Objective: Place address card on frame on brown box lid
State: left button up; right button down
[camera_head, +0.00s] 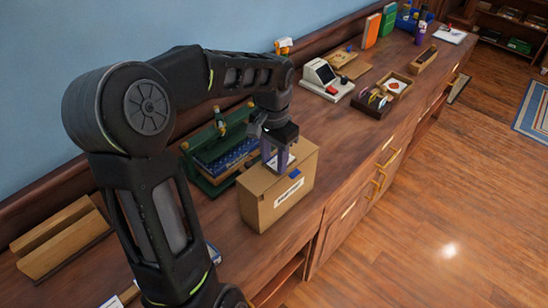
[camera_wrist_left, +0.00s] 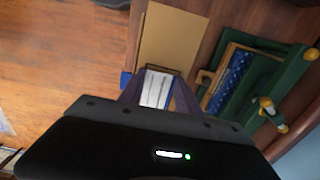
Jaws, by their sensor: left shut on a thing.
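The brown box (camera_head: 278,192) stands on the wooden counter with a label on its front face. Its lid also shows in the left wrist view (camera_wrist_left: 172,38). My left gripper (camera_head: 279,165) is just above the lid, fingers pointing down. It is shut on the white address card (camera_wrist_left: 156,90), which has a blue edge in the left wrist view. The card (camera_head: 283,161) shows partly between the fingers in the head view. I cannot tell whether the card touches the lid or a frame on it. My right gripper is not in view.
A wooden slotted holder (camera_head: 62,240) lies at the left. A card terminal (camera_head: 326,78) and a small open box (camera_head: 395,84) are farther along the counter. Bare counter lies right of the box.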

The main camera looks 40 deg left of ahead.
aim_at(274, 165)
pick_arm(q)
jog(key=shift+f, duration=0.15)
jog(key=shift+s+d+f+b, duration=0.2)
jog(key=shift+s+f+b, duration=0.15)
jog(key=shift+f+b, duration=0.25)
jog(key=o, duration=1.1)
jog(key=shift+o, duration=1)
jog(key=shift+a+r+p, duration=0.1)
jog(key=shift+r+p, duration=0.15)
jog(key=shift+p, duration=0.15)
notch_tip(274, 165, up, 13)
jog(key=p, duration=0.1)
jog(key=shift+w, duration=0.35)
jog(key=shift+a, duration=0.15)
